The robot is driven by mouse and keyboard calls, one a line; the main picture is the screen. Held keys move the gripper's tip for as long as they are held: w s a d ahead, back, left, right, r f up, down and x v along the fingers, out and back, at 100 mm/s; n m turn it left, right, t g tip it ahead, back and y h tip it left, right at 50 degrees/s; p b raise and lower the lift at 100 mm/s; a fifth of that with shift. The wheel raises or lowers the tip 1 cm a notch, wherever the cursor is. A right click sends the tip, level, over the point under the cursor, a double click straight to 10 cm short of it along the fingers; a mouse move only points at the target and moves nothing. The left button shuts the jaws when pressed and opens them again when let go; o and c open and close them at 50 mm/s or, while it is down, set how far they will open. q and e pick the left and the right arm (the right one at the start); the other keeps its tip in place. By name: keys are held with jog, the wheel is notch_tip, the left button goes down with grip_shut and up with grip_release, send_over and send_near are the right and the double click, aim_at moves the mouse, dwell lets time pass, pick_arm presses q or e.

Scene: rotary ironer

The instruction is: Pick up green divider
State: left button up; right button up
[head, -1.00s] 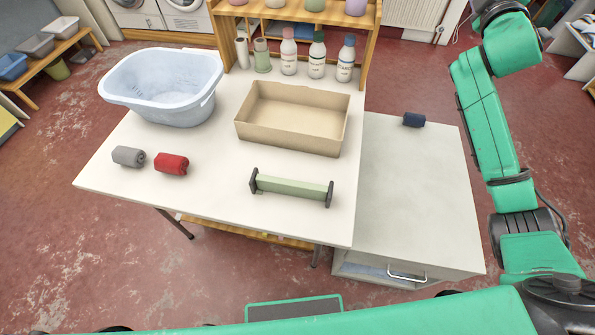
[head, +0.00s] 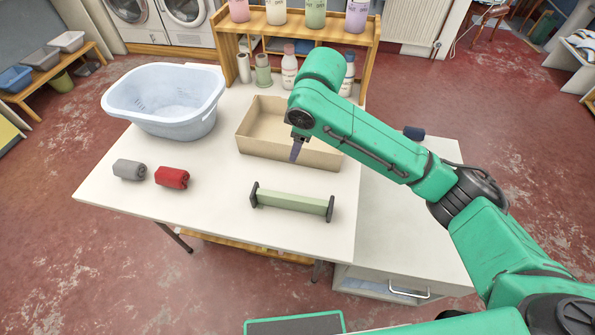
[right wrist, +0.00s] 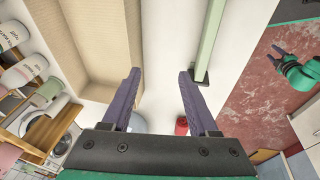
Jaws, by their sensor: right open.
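The green divider (head: 292,203) is a pale green bar with dark end plates. It lies near the front edge of the white table (head: 220,225). In the right wrist view the green divider (right wrist: 208,40) runs up and down, beyond and beside the right finger. My right gripper (head: 296,152) is above the table, at the front of the cardboard-coloured tray. Its two purple-grey fingers (right wrist: 160,74) are apart with nothing between them. My left gripper (right wrist: 276,55) shows small at the right of the right wrist view, over the floor, its fingers seeming apart.
The tan tray (head: 252,147) stands behind the divider. A blue basin (head: 165,127), a grey roll (head: 128,169) and a red roll (head: 171,177) are to the left. A dark blue roll (head: 414,133) lies on the lower cabinet. Bottles stand under the wooden shelf (head: 372,30).

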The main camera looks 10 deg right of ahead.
aim_at(297, 198)
jog(key=s+f+g+h, duration=0.2)
jog(key=s+f+g, duration=0.1)
jog(key=s, duration=0.3)
jog(key=shift+n, duration=0.4)
jog(key=f, duration=1.1)
jog(key=shift+s+a+f, duration=0.3)
jog(key=shift+a+f, duration=0.05)
jog(key=shift+f, duration=0.05)
grip_shut()
